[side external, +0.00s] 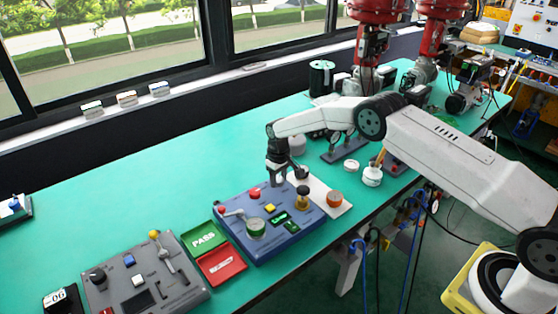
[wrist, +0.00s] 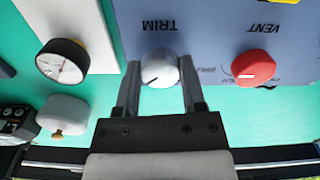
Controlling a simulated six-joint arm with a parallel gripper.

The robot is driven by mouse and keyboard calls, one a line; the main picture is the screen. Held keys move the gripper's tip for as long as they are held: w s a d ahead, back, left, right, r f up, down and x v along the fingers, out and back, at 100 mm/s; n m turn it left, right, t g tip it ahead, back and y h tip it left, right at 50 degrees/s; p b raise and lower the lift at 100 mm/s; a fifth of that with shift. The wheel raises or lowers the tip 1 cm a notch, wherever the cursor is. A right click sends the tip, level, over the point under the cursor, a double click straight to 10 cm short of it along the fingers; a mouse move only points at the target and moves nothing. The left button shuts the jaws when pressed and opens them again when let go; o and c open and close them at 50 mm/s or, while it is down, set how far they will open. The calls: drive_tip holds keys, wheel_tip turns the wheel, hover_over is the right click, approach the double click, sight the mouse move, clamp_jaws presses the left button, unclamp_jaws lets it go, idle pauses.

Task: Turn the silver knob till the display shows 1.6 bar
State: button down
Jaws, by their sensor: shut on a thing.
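The silver knob (wrist: 160,68) is under the word TRIM on the blue panel in the wrist view. A dark line on its face points to the lower left. My gripper (wrist: 160,88) has a finger on each side of it and is shut on it. The small display (side external: 279,217) shows green characters too small to read.
A red knob (wrist: 254,68) marked VENT is to the right of the silver knob. A round gauge (wrist: 62,60) is to its left. A brass-coloured fitting (side external: 303,196) stands on the panel. A green PASS tray (side external: 204,240) and a red tray (side external: 221,266) lie left of it.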

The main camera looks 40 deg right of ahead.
sight(279, 179)
drive_tip(key=shift+m, duration=0.5)
drive_tip(key=shift+c, duration=0.9)
unclamp_jaws()
drive_tip(key=shift+r, duration=0.1)
drive_tip(key=shift+r, duration=3.85)
drive_tip(key=shift+r, duration=0.1)
